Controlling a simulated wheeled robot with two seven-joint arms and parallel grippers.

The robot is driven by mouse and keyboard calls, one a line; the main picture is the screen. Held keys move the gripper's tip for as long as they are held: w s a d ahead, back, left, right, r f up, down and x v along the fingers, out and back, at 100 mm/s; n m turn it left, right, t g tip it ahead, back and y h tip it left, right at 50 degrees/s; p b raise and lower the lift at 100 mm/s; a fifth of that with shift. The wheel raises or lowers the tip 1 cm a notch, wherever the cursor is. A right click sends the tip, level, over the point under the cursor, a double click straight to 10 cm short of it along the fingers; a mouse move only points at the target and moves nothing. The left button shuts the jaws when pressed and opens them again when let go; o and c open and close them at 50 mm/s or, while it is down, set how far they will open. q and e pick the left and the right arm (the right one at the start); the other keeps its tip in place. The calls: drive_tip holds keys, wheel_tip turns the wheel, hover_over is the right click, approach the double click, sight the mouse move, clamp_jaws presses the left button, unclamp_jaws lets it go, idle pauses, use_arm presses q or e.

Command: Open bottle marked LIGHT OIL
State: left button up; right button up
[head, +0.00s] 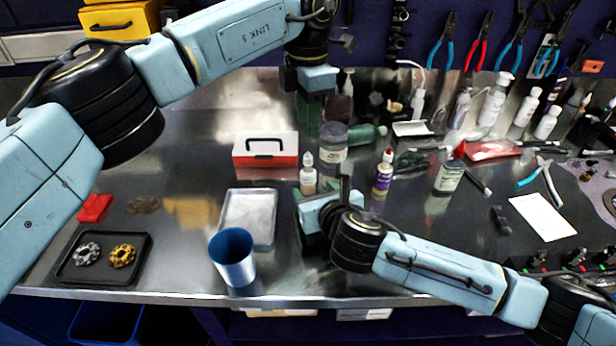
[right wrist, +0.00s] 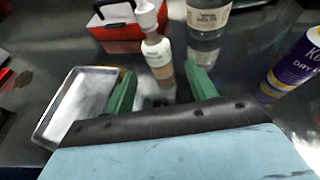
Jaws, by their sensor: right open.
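A small bottle with a white pointed cap (head: 307,175) stands upright mid-bench. It also shows in the right wrist view (right wrist: 158,58), ahead of and between my right fingertips. I cannot read LIGHT OIL on it or on any other bottle. My right gripper (right wrist: 162,84) is open with nothing held, low over the bench on the near side of that bottle. My left gripper (head: 320,108) points down, higher and farther back, behind the grey-lidded jar (head: 333,150); its jaws are not clear.
A red-and-white box (head: 265,158) and a metal tray (head: 235,222) lie left of the white-capped bottle. A blue cup (head: 233,262) stands near the front edge. A black tray (head: 72,272) holds gears. Several bottles and tools crowd the back right.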

sight(311, 186)
drive_tip(key=shift+x, duration=2.85)
drive_tip(key=shift+c, duration=0.4)
clamp_jaws()
